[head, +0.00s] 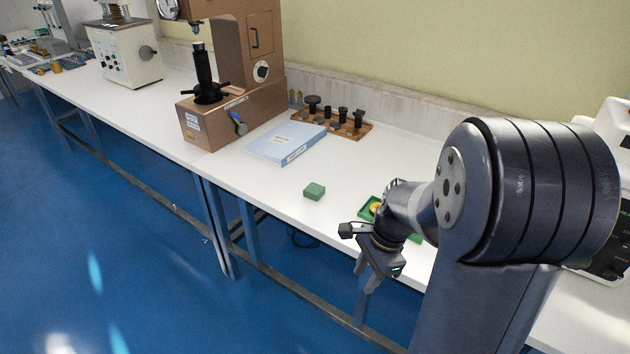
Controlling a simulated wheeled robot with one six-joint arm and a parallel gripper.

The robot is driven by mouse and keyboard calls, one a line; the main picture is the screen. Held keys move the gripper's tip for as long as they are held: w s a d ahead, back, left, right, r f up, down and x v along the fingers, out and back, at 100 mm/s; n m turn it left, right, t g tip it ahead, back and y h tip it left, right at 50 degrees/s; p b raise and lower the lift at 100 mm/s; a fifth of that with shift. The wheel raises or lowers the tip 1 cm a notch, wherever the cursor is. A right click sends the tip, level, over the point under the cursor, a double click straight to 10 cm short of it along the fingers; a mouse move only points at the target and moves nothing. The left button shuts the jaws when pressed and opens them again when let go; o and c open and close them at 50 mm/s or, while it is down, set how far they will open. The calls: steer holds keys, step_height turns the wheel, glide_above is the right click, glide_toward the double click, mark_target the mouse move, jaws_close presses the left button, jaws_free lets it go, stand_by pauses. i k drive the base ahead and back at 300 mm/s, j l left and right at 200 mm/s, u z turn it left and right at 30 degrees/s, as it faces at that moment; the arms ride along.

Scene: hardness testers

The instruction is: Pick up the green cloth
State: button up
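A small folded green cloth (314,191) lies on the white bench top, near its front edge. My gripper (376,283) hangs in front of the bench edge, to the right of the cloth and lower in the picture. It points downward and is apart from the cloth. Its fingers look spread with nothing between them. A green tray (367,210) with something yellow in it sits right of the cloth, partly hidden behind my arm.
A blue binder (287,143) and a wooden rack (364,132) of black parts lie behind the cloth. A brown hardness tester (258,105) stands to the left. The white bench (262,192) is clear around the cloth. A pale machine (612,125) is at the right.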

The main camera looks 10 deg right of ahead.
mark_target(314, 192)
steer(key=i+j+z, duration=0.6)
steer(key=i+j, duration=0.2)
steer(key=i+j+z, duration=0.3)
steer(key=j, duration=0.4)
